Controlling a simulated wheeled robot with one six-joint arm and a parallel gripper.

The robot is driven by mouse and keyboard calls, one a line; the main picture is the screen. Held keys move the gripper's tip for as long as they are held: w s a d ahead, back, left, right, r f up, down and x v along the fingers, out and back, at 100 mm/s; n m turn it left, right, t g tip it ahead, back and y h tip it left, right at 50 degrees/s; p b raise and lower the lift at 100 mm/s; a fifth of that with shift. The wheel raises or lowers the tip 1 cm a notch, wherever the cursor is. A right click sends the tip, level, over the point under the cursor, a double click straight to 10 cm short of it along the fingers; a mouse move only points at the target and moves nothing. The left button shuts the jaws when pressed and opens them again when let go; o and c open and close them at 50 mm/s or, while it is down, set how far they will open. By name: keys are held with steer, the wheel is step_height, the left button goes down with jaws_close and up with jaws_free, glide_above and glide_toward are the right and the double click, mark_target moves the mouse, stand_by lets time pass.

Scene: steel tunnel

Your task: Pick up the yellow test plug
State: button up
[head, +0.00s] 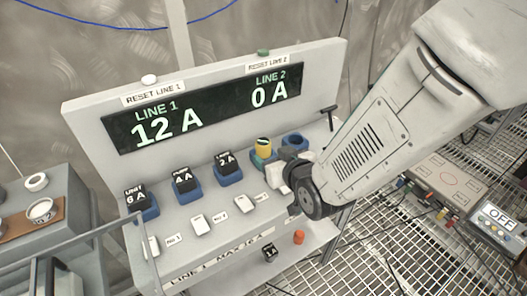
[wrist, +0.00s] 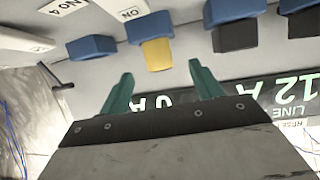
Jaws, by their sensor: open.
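The yellow test plug (head: 263,146) sits upright in a blue socket on the grey panel's shelf, below the right part of the display.
Three black plugs, such as the one marked 6 A (head: 135,195), stand in blue sockets to the left. An empty blue socket (head: 295,141) is just right of the yellow plug. The display (head: 205,108) rises behind, reading 12 A and 0 A. White switches (head: 200,224) line the front.

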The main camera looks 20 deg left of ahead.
mark_target(267, 148)
steer(key=x, duration=0.7)
steer(key=shift+w+a+r, duration=0.15)
steer(key=shift+w, duration=0.25)
steer(key=c, duration=1.2)
steer(key=shift+r, duration=0.1)
